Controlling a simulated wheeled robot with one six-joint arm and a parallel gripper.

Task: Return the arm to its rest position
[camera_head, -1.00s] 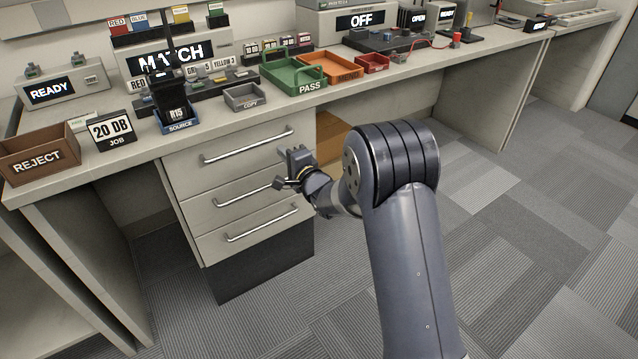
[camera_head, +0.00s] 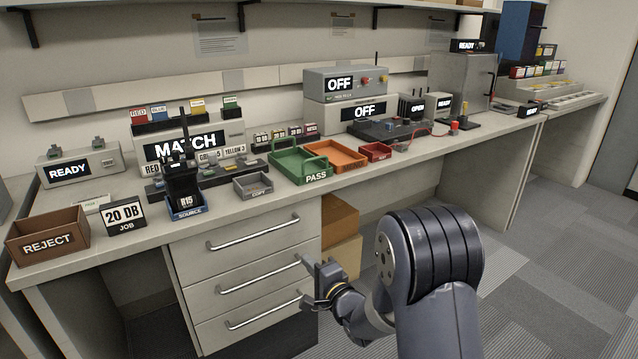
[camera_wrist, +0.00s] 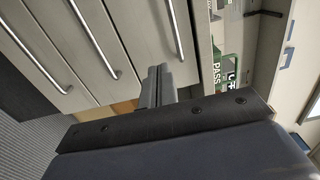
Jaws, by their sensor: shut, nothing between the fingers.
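My gripper (camera_head: 322,283) is in front of the drawer unit (camera_head: 245,262), at the height of its lower drawers. In the wrist view the two fingers of my gripper (camera_wrist: 157,78) lie side by side and touch, with nothing between them. The drawers, with long bar handles (camera_wrist: 93,38), appear beyond the fingers. In the head view my gripper overlaps the right ends of the lower handles; I cannot tell whether it touches them. My arm is folded at the lower right of the head view.
The bench top above holds a brown REJECT bin (camera_head: 46,235), a radio in the blue SOURCE tray (camera_head: 183,191), a grey COPY tray (camera_head: 253,185) and a green PASS tray (camera_head: 300,166). Cardboard boxes (camera_head: 340,222) stand beneath the bench. Open carpet (camera_head: 545,270) lies to the right.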

